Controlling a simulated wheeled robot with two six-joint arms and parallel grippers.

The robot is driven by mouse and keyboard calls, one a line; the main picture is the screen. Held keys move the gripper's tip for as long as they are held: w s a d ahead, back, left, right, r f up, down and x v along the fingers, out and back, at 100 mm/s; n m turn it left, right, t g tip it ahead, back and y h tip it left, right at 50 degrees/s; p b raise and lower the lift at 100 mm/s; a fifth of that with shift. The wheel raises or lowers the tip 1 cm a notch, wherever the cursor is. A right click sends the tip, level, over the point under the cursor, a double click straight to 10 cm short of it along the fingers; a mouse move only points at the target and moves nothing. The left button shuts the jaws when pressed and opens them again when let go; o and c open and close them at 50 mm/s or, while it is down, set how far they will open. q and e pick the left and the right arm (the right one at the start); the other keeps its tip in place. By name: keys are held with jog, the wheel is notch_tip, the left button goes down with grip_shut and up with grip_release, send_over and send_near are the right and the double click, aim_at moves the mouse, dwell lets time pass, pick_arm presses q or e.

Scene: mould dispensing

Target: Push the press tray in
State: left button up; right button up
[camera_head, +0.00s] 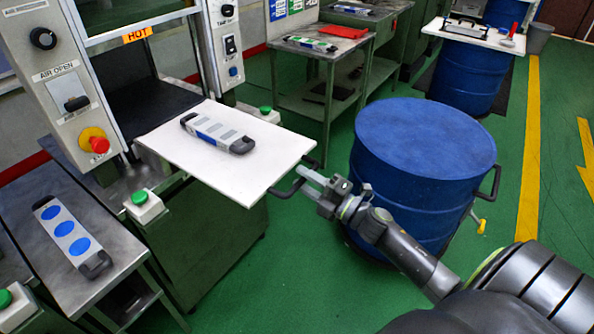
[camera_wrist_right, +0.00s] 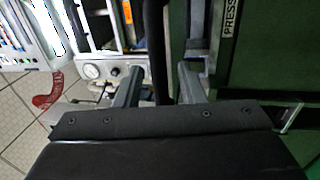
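The press tray (camera_head: 235,170) is a flat white plate standing out from the press opening. A grey mould with striped bands (camera_head: 218,133) lies on it. A black handle (camera_head: 284,190) is at the tray's near right edge. My right gripper (camera_head: 303,177) is at this handle. In the right wrist view, its two fingers (camera_wrist_right: 160,82) are spread, with a dark bar (camera_wrist_right: 157,45), apparently the handle, between them and gaps on both sides. My left gripper is not in view.
A blue drum (camera_head: 425,150) stands right of the tray, close to my right arm. A side table (camera_head: 62,285) at the left holds a mould with blue ovals (camera_head: 68,232). Green buttons (camera_head: 140,198) (camera_head: 265,110) flank the tray. Another bench stands behind.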

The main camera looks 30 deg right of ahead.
jog(key=shift+p+x, duration=0.3)
jog(key=shift+x, duration=1)
jog(key=shift+c, duration=0.5)
jog(key=shift+w, duration=0.1)
grip_shut()
